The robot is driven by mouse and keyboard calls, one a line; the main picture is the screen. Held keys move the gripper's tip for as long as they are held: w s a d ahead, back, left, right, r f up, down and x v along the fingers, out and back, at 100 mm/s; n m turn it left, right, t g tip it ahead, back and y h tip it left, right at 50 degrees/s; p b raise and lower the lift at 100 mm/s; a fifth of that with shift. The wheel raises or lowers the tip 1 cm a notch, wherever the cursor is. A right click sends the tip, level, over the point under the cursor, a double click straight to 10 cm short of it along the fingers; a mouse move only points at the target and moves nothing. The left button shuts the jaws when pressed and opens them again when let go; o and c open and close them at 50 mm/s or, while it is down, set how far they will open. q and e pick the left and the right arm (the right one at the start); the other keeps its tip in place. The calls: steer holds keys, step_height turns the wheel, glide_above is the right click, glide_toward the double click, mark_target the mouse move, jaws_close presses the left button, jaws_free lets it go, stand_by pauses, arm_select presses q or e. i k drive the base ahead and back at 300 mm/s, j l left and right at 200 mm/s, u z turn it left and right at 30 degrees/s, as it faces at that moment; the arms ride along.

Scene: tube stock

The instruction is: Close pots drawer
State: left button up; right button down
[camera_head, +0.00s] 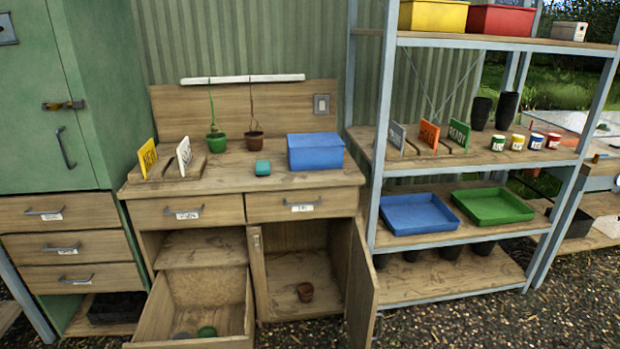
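A deep wooden drawer (190,343) low on the left of the workbench is pulled out. A green round item (207,331) and a grey round item (182,335) lie in it. I see no label on this drawer, so I cannot tell if it is the pots drawer. The two upper bench drawers, left (190,212) and right (300,205), are shut; their labels are too small to read. The three drawers (68,246) under the green cabinet are also shut. Neither of my grippers is in view.
A metal-framed shelf rack (450,235) with trays stands at the right. Gravel ground (480,320) is clear in front of the rack.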

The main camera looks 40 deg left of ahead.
mark_target(222, 297)
steer(key=u, duration=2.35)
